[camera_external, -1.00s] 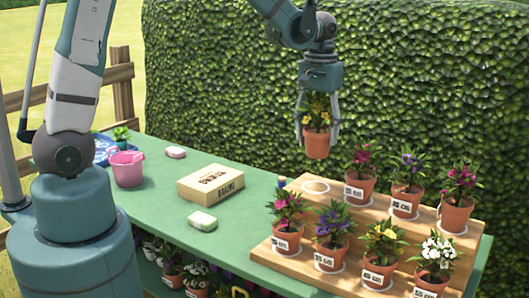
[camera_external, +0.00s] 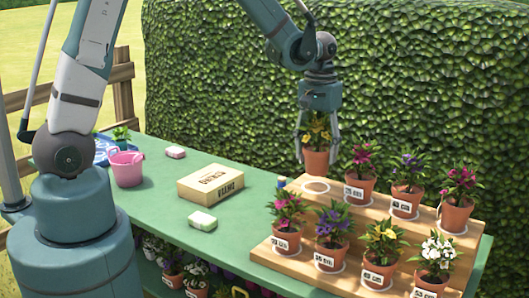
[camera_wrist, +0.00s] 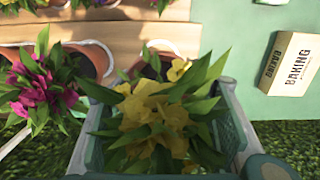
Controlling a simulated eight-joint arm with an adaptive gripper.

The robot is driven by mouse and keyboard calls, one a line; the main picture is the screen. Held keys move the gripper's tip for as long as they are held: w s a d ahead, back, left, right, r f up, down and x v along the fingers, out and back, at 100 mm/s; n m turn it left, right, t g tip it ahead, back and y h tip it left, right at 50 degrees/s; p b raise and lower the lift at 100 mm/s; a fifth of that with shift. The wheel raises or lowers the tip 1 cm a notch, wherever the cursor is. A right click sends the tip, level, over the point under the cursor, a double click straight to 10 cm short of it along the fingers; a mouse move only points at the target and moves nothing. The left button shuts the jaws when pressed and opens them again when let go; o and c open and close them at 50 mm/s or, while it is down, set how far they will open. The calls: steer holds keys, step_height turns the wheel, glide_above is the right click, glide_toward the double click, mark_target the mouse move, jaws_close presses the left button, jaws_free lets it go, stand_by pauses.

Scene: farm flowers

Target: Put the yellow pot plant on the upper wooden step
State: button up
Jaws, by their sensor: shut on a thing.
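My gripper (camera_external: 316,145) is shut on the yellow pot plant (camera_external: 316,163), a terracotta pot with yellow flowers and green leaves. It holds the plant upright in the air, just above and behind the empty ringed spot at the left end of the upper wooden step (camera_external: 316,187). The plant also shows in the wrist view (camera_wrist: 155,115), where its leaves and flowers hide most of its pot. Both fingers show at its sides there. A pink-flowered pot (camera_external: 360,180) stands just to the right of the empty spot.
Purple-flowered (camera_external: 407,187) and magenta-flowered (camera_external: 458,200) pots fill the rest of the upper step. Several pots stand on the lower step (camera_external: 262,254). A hedge rises behind.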

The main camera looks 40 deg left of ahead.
mark_target(317, 165)
steer(key=shift+f, duration=0.2)
steer(key=shift+f, duration=0.15)
steer(key=shift+f, duration=1.95)
steer(key=shift+f, duration=0.1)
steer(key=o, duration=1.1)
steer(key=shift+r, duration=6.15)
